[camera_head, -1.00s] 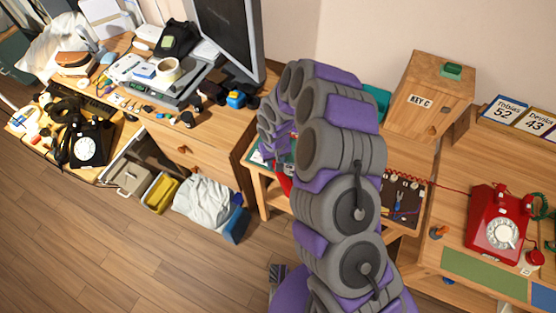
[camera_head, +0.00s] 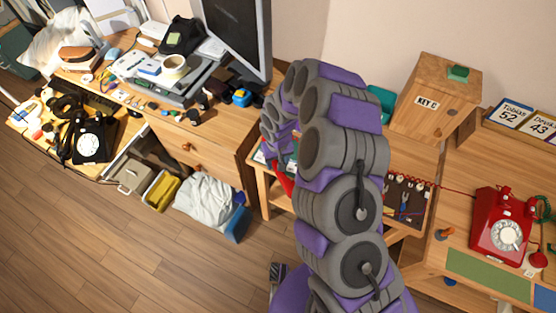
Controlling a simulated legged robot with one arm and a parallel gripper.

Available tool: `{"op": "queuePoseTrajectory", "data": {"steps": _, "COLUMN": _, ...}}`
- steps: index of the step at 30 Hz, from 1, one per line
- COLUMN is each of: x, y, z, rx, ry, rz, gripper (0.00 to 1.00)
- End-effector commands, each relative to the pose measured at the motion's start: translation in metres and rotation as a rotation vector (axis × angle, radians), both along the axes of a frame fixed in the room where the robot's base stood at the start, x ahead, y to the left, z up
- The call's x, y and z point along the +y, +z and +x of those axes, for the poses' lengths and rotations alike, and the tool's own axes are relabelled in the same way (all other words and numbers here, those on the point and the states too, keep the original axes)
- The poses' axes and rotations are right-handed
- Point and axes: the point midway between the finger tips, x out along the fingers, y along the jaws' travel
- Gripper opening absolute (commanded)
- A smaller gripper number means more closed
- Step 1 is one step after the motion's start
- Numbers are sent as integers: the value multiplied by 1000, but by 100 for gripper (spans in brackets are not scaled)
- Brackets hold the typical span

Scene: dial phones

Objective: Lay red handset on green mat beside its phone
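The red phone (camera_head: 500,226) with a white dial stands on the right desk, no handset visible on its cradle. Its red cord (camera_head: 455,190) runs left and passes behind my arm. A red elongated piece, likely the red handset (camera_head: 281,178), shows at the left edge of my arm, over the low wooden shelf unit; most of it is hidden. My gripper (camera_head: 288,165) is close to this red piece, largely hidden by my own arm links, so its fingers and any grip are unclear. The green mat (camera_head: 487,274) lies flat and bare at the desk front, below the phone.
A small red round object (camera_head: 537,259) and a dark green coiled cord (camera_head: 546,207) are right of the phone. A wooden KEY C box (camera_head: 436,95) stands behind. A tool tray (camera_head: 408,200) lies left of the phone. A black phone (camera_head: 90,143) is far left.

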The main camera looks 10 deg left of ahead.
Motion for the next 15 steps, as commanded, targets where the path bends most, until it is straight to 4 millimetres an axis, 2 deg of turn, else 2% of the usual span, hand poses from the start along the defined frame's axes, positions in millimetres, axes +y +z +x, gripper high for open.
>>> {"op": "queuePoseTrajectory", "data": {"steps": 6, "x": 2, "y": 4, "z": 0, "rx": -1, "ry": 1, "rz": 3, "gripper": 60}}
{"op": "queuePoseTrajectory", "data": {"steps": 11, "x": 1, "y": 32, "z": -1, "rx": -2, "ry": 0, "rz": 2, "gripper": 60}}
{"op": "queuePoseTrajectory", "data": {"steps": 15, "x": 1, "y": 63, "z": 0, "rx": -6, "ry": 0, "rz": 5, "gripper": 60}}
